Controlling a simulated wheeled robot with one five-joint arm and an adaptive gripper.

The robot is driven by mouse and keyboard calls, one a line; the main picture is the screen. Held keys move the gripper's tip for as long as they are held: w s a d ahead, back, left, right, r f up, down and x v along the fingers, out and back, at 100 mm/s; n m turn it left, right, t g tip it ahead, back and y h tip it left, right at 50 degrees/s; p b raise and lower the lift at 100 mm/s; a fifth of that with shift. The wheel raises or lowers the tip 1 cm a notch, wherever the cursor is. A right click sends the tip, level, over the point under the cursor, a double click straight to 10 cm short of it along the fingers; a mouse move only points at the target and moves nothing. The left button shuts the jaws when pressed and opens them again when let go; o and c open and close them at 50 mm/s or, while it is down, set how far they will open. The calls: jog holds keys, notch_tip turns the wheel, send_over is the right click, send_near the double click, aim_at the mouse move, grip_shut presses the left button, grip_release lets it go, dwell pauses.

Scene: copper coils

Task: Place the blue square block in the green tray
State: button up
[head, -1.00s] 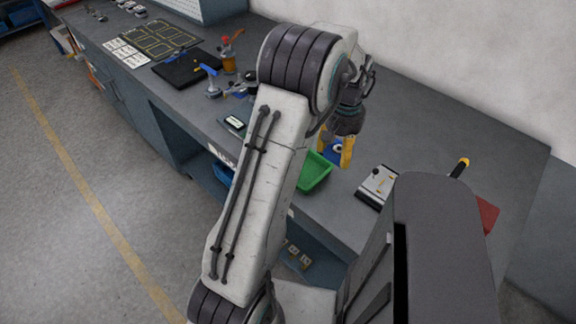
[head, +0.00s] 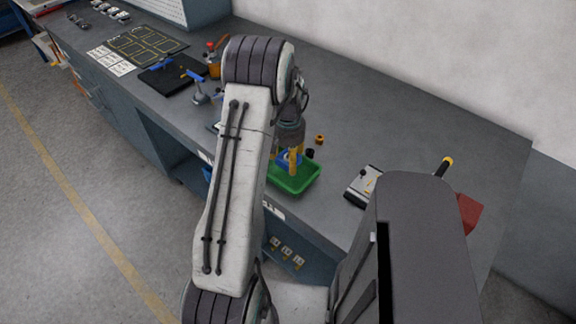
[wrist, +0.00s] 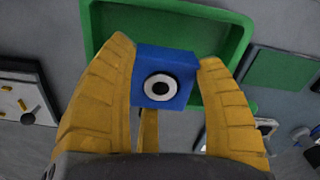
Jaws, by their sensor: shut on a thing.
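The blue square block (wrist: 178,68), with a white ring and black centre on one face, is between the yellow fingers of my gripper (wrist: 165,78) in the wrist view. My gripper is shut on it. In the head view the block (head: 284,161) shows only in part, behind my arm and between the fingers of my gripper (head: 290,162). The green tray (head: 299,188) lies on the bench, and the block is over it or at its inner edge. The tray's rim (wrist: 246,38) surrounds the block's far side in the wrist view. Whether the block touches the tray floor I cannot tell.
A grey device with a knob (head: 362,184) stands right of the tray. A small orange part (head: 319,139) and a dark part lie behind it. A black mat (head: 171,77) and an orange-and-red item (head: 214,62) are at the left. The bench's back right is clear.

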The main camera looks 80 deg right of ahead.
aim_at(288, 174)
jog(key=shift+f+p, duration=0.45)
jog(key=shift+f, duration=1.6)
jog(key=shift+f, duration=0.15)
jog(key=o, duration=1)
jog(key=shift+c, duration=0.2)
jog(key=shift+r, duration=0.6)
notch_tip(288, 174, up, 11)
jog(key=shift+r+b, duration=0.1)
jog(key=shift+b, duration=0.45)
jog(key=shift+w, duration=0.1)
